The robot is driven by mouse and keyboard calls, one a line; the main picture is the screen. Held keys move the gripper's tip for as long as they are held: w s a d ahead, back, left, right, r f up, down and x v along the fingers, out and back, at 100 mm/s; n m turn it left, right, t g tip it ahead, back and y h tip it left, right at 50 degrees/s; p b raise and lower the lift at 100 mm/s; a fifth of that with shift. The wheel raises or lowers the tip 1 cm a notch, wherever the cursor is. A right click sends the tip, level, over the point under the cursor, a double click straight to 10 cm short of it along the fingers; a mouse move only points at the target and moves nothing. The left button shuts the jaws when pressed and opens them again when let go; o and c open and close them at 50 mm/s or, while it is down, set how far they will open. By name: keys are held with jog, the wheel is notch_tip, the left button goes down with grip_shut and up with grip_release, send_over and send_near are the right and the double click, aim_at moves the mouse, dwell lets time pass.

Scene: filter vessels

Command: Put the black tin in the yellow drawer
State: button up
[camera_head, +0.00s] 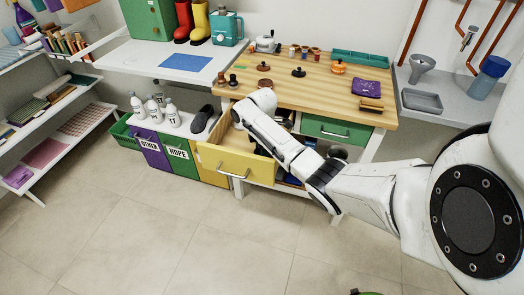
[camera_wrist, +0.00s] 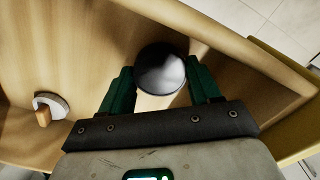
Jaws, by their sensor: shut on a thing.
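The black tin (camera_wrist: 161,66) is a dark, round, shiny-topped thing in the wrist view. My gripper (camera_wrist: 160,80) has its green fingers shut on it, one on each side. Below and around the tin is the wooden inside of the yellow drawer (camera_wrist: 235,45); I cannot tell whether the tin touches the drawer floor. In the head view the yellow drawer (camera_head: 222,166) is pulled open under the workbench, and my arm reaches over it. My gripper and the tin are hidden behind my arm there.
A white round piece with a wooden handle (camera_wrist: 48,108) lies left of my gripper. The wooden workbench top (camera_head: 290,93) stands above the drawer, with a shut green drawer (camera_head: 336,131) to the right. Labelled bins (camera_head: 180,158) stand left.

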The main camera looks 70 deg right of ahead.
jog(key=shift+f, duration=0.2)
jog(key=shift+f, duration=0.15)
jog(key=o, duration=1.3)
notch_tip(320, 180, up, 12)
jog(key=shift+r, duration=0.15)
